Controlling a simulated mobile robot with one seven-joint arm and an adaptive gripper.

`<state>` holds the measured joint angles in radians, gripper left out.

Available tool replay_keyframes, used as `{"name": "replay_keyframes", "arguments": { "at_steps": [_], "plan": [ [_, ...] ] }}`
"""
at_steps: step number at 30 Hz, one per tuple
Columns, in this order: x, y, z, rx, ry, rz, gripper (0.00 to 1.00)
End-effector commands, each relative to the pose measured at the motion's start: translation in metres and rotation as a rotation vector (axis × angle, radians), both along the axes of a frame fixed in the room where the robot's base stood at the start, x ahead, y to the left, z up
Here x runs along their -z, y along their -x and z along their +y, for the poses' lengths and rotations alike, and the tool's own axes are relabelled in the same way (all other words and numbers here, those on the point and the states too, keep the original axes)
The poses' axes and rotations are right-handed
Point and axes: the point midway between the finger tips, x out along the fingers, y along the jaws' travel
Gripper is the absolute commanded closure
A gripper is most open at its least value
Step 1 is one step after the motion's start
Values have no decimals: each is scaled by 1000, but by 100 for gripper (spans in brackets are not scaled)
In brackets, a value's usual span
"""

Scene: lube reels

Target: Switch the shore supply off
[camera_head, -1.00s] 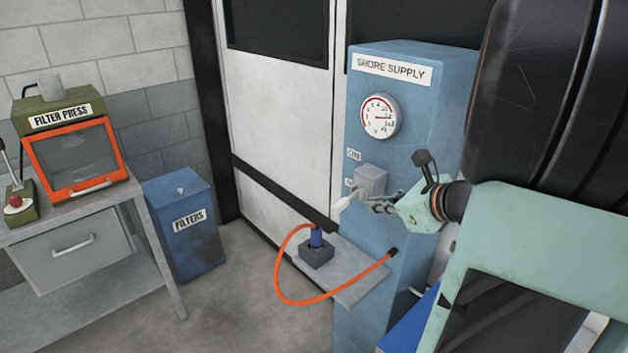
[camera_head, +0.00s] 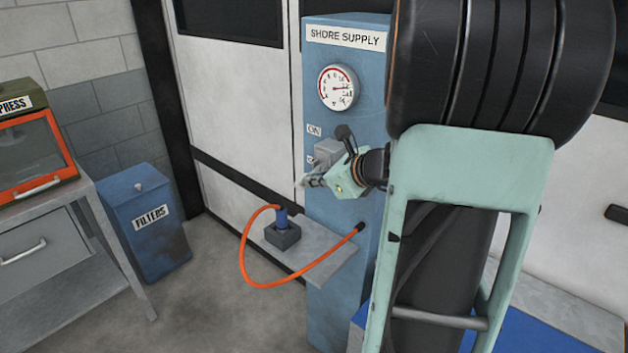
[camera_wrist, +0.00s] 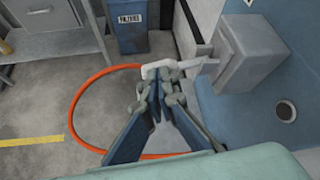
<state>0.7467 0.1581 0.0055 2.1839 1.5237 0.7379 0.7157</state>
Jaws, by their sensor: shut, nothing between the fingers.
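The blue shore supply cabinet (camera_head: 345,60) stands at the centre of the head view, with a round gauge (camera_head: 339,88) and an ON label (camera_head: 314,130). Below that label is a grey switch box (camera_head: 327,151), also in the wrist view (camera_wrist: 248,58). A second label beside the box is mostly hidden. A pale switch lever (camera_wrist: 188,65) sticks out from the box and crosses just beyond my fingertips. My gripper (camera_wrist: 159,88) is shut and empty, its tips at or very near the lever; contact is unclear. In the head view my gripper (camera_head: 316,182) partly hides the lever.
An orange hose (camera_head: 262,284) loops from a blue plug on the cabinet's grey shelf (camera_head: 325,262). A blue filters bin (camera_head: 150,225) and a workbench (camera_head: 45,225) with the filter press (camera_head: 35,150) stand at left.

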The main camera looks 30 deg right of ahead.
Motion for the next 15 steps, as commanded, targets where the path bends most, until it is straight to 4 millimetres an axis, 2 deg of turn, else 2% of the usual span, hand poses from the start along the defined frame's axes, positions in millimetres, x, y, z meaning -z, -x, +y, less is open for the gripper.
{"name": "replay_keyframes", "arguments": {
  "at_steps": [15],
  "plan": [
    [16,0,1,-2,137,-50,100]
  ]
}}
